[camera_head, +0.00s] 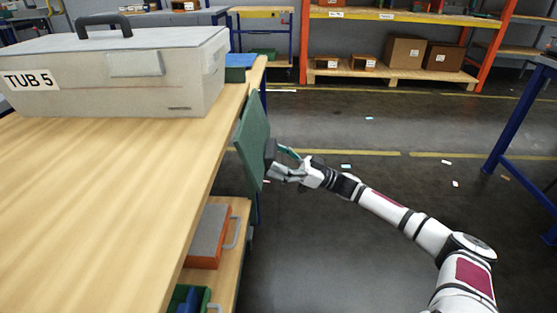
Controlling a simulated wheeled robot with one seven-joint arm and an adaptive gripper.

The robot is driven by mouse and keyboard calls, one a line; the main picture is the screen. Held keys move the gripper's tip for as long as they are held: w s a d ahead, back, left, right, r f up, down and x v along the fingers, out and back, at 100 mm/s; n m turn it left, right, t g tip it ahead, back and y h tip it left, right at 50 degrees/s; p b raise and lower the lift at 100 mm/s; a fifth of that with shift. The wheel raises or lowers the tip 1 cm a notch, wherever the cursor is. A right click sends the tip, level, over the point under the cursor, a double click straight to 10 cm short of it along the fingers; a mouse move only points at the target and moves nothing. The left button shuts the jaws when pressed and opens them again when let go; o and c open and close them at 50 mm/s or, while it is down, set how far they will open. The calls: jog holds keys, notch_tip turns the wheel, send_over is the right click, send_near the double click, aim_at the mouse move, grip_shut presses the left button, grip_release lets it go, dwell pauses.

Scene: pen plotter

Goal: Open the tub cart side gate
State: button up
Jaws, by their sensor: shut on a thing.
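The green side gate (252,133) stands at the right side of the wooden-topped cart (110,215). It is a flat panel that leans slightly and reaches from just above the top's edge to below it. A dark handle-like block (270,153) sits on its outer face. My gripper (275,163) is shut on this block from the right, with my arm reaching in from the lower right. The fingertips are small in the picture and partly hidden against the block. The grey tub (115,85) labelled TUB 5 stands on the cart top with its lid down.
An orange-sided case (207,250) and a green box (187,299) sit on the shelf below the top. A blue box (239,62) lies at the top's far corner. The floor (340,230) right of the gate is open. A blue-legged table (515,110) stands at the right.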

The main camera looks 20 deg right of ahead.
jog(key=o, duration=1.6)
jog(key=shift+d, duration=0.1)
jog(key=v, duration=1.2)
